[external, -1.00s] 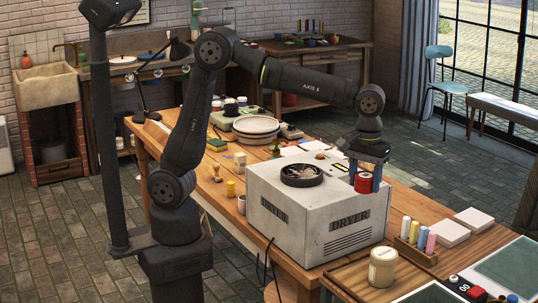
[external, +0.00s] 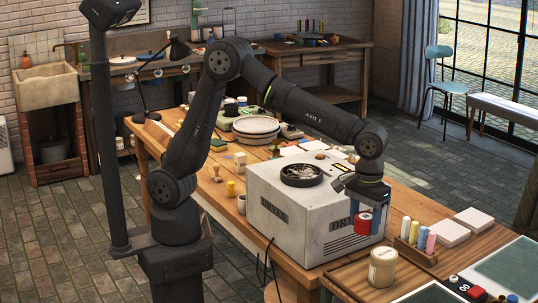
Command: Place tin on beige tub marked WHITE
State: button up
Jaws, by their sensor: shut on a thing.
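A red tin (external: 363,222) is between the fingers of my gripper (external: 363,217), which is shut on it. The tin hangs in front of the right part of the dryer's front face and hides part of its lettering. A beige tub (external: 383,267) with a pale lid stands upright at the front right, below and a little right of my gripper. The label on the tub is too small to read. The tin and the tub are apart.
The white dryer box (external: 290,225) stands left of my gripper, with a round black-rimmed opening on top. A wooden rack of coloured sticks (external: 413,246) stands right of the tub. White blocks (external: 474,219) and green mats (external: 495,265) lie further right.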

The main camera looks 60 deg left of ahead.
jog(key=w+f, duration=0.1)
jog(key=w, duration=0.1)
jog(key=w+a+f, duration=0.1)
jog(key=w, duration=0.1)
jog(key=w+f, duration=0.2)
jog(key=w, duration=0.1)
jog(key=shift+a+f, duration=0.1)
jog(key=shift+a, duration=0.15)
jog(key=shift+f, duration=2.05)
jog(key=o, duration=1)
jog(key=shift+f, duration=0.15)
jog(key=shift+o, duration=0.2)
notch_tip(320, 180, up, 12)
jog(key=shift+r, duration=0.2)
jog(key=shift+f, duration=0.1)
send_over(377, 248)
jog(key=shift+f, duration=4)
